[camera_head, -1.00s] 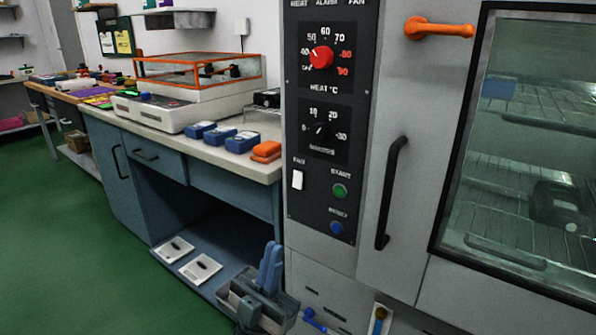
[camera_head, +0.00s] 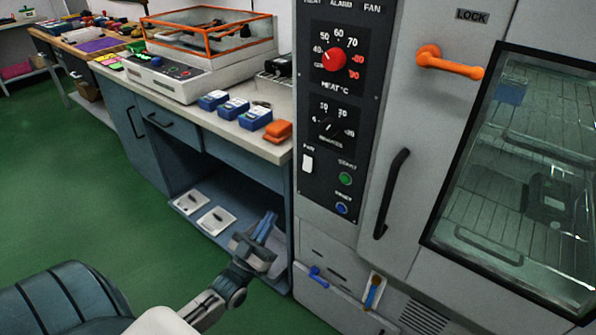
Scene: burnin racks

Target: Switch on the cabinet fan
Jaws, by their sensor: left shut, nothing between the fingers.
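The cabinet's dark control panel (camera_head: 336,120) faces me. The white fan switch (camera_head: 308,163) sits low on its left side, under a small label; I cannot tell which way it is set. My left gripper (camera_head: 268,226) is shut and empty, below and to the left of the switch and apart from it, in front of the bench's lower shelf. Its arm comes in from the bottom left. My right gripper is out of view.
Near the switch are a green button (camera_head: 345,179), a blue button (camera_head: 341,208) and a red knob (camera_head: 333,59). A black door handle (camera_head: 391,194) and an orange lock handle (camera_head: 450,62) stick out to the right. The bench (camera_head: 281,151) stands left of the cabinet.

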